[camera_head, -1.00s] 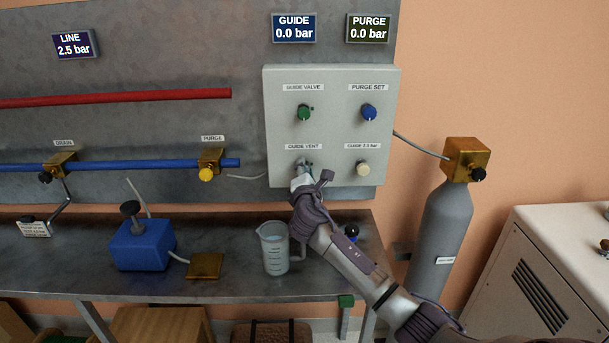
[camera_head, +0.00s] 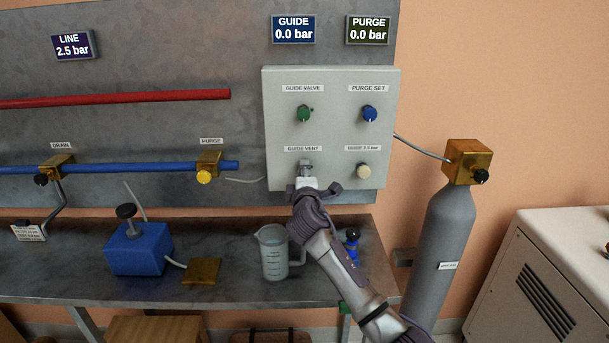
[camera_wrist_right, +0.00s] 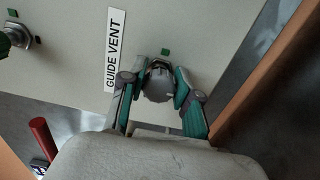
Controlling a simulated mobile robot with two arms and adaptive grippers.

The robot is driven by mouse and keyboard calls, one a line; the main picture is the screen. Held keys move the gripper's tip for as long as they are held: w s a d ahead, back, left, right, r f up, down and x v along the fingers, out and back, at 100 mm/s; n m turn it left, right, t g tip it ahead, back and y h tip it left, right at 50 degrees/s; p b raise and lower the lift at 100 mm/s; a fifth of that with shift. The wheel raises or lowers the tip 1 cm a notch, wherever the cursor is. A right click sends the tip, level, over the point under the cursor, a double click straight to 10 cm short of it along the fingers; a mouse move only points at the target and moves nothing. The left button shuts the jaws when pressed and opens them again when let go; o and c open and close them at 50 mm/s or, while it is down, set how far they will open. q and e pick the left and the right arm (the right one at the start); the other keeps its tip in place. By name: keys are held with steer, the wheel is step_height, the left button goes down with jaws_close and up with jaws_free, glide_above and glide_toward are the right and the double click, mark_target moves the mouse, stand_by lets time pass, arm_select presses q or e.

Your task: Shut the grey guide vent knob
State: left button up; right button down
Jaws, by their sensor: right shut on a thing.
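The grey guide vent knob (camera_head: 304,167) is on the light grey panel (camera_head: 335,140), under the GUIDE VENT label. In the right wrist view the grey knob (camera_wrist_right: 158,82) sits between the two green-padded fingers. My right gripper (camera_head: 306,178) reaches up to it from below right; in the right wrist view the gripper (camera_wrist_right: 158,92) is shut on the knob, one finger on each side. In the head view the fingers partly cover the knob. My left gripper is not in view.
Close by on the panel are the green guide valve knob (camera_head: 304,113), blue purge set knob (camera_head: 370,114) and cream knob (camera_head: 363,171). A measuring jug (camera_head: 273,256) stands on the bench below. A grey gas cylinder (camera_head: 440,240) stands to the right.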

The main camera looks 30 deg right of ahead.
steer(key=shift+f, duration=0.1)
steer(key=c, duration=0.8)
jaws_free()
steer(key=v, duration=1.2)
steer(key=shift+s+d, duration=0.1)
